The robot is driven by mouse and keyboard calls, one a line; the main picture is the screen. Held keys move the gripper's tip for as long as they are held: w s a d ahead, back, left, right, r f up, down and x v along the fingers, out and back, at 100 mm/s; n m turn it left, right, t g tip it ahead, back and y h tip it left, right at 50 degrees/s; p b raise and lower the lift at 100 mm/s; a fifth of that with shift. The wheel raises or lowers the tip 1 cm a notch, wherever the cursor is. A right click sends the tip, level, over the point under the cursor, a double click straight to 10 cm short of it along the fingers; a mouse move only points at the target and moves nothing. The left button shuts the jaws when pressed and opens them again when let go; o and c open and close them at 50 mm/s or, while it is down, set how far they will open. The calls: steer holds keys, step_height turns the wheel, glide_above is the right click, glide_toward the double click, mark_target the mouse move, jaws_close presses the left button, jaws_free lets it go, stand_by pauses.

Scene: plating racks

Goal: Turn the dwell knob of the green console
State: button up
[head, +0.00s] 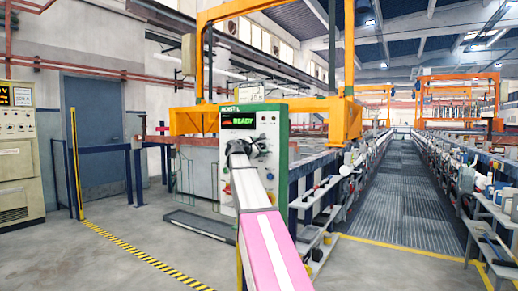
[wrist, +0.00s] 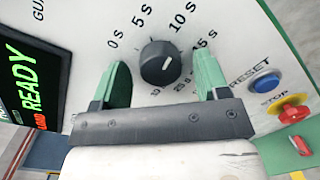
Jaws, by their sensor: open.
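The green console (head: 283,165) has a pale front panel and a lit display reading READY, which also shows in the wrist view (wrist: 25,85). The round black dwell knob (wrist: 155,58) is in the wrist view, inside a printed seconds scale. Its white mark points up and slightly right, roughly toward 10 s. My gripper (wrist: 163,80) is open, with one green finger left of the knob and one right of it, and a gap shows on both sides. In the head view my gripper (head: 243,147) is at the console's front and hides the knob.
Right of the knob are a blue reset button (wrist: 266,83), a red stop knob on yellow (wrist: 290,112) and a red part (wrist: 300,146). A beige cabinet (head: 17,150) stands far left. A grated walkway (head: 400,190) runs along the tanks at right. Floor at left is clear.

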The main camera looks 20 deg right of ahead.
steer(key=c, duration=0.9)
steer(key=shift+m, duration=0.4)
steer(key=shift+s+d+m+y, duration=0.1)
steer(key=shift+m+y, duration=0.25)
steer(key=shift+m, duration=3.2)
steer(key=shift+m+y, duration=0.35)
steer(key=shift+m, duration=3.2)
